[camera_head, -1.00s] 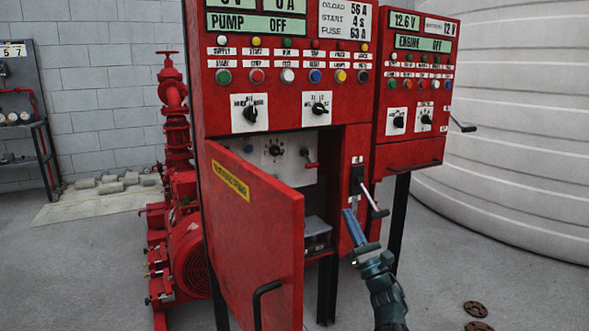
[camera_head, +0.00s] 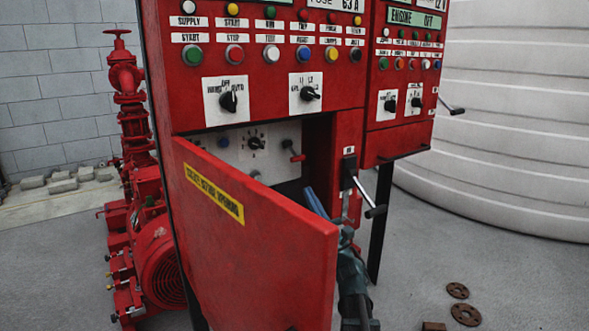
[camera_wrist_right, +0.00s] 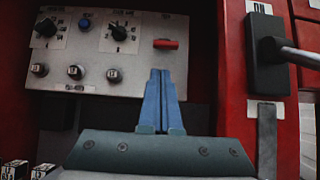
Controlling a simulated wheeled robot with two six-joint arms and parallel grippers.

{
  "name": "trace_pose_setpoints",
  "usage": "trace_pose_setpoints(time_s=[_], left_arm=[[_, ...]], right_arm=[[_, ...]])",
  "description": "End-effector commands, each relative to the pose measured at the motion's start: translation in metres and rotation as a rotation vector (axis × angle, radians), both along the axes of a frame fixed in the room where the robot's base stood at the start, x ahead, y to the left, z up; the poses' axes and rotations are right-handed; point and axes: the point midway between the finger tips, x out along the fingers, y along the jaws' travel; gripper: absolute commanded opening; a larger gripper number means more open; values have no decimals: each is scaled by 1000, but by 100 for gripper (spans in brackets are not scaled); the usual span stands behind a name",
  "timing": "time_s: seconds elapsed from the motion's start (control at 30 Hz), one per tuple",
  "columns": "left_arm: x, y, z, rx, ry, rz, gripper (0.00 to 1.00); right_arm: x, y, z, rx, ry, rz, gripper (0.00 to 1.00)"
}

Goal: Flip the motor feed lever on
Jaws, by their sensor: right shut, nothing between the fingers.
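The control cabinet (camera_head: 245,80) is red, and its lower door (camera_head: 250,235) stands open. On the cabinet's right front is a black switch with a grey lever (camera_head: 364,194); in the right wrist view the lever (camera_wrist_right: 298,54) sticks out to the right, below a label that seems to read "ON". Inside the compartment, a red-handled lever (camera_head: 296,157) sits on a white panel; it also shows in the right wrist view (camera_wrist_right: 165,44). My right gripper (camera_wrist_right: 161,72) is shut and empty. Its blue fingers point toward the panel, below the red handle, apparently without touching it. Which lever is the motor feed is not readable.
The open door stands left of my right arm and hides part of the wrist. A smaller engine panel (camera_head: 401,130) is at the right. A red pump (camera_head: 160,265) stands behind at the left. Rusty discs (camera_head: 465,314) lie on the grey floor.

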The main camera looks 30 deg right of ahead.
Motion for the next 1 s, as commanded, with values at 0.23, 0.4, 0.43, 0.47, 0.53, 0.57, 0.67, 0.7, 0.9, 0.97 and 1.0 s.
trace_pose_setpoints(time_s=[0.23,0.4,0.43,0.47,0.53,0.57,0.67,0.7,0.9,0.97,1.0], left_arm=[[0,0,10,0,0,-2,0],[0,0,27,0,1,-5,0],[0,0,30,0,1,-6,0],[0,0,34,0,1,-7,0],[0,0,42,0,1,-9,0],[0,0,46,0,1,-9,0],[0,0,57,0,1,-12,0],[0,0,60,1,1,-11,0],[0,0,66,2,1,-9,0],[0,0,65,2,1,-9,0],[0,1,65,2,1,-9,0]], right_arm=[[10,0,10,0,0,1,0],[28,1,27,1,0,1,0],[32,1,30,1,0,2,0],[36,2,34,1,0,2,0],[46,2,42,0,0,1,0],[50,3,46,0,0,1,0],[63,4,57,0,0,3,0],[67,4,60,0,0,1,0],[77,6,65,1,0,0,0],[77,6,65,1,0,-1,0],[77,6,64,1,0,-1,0]])
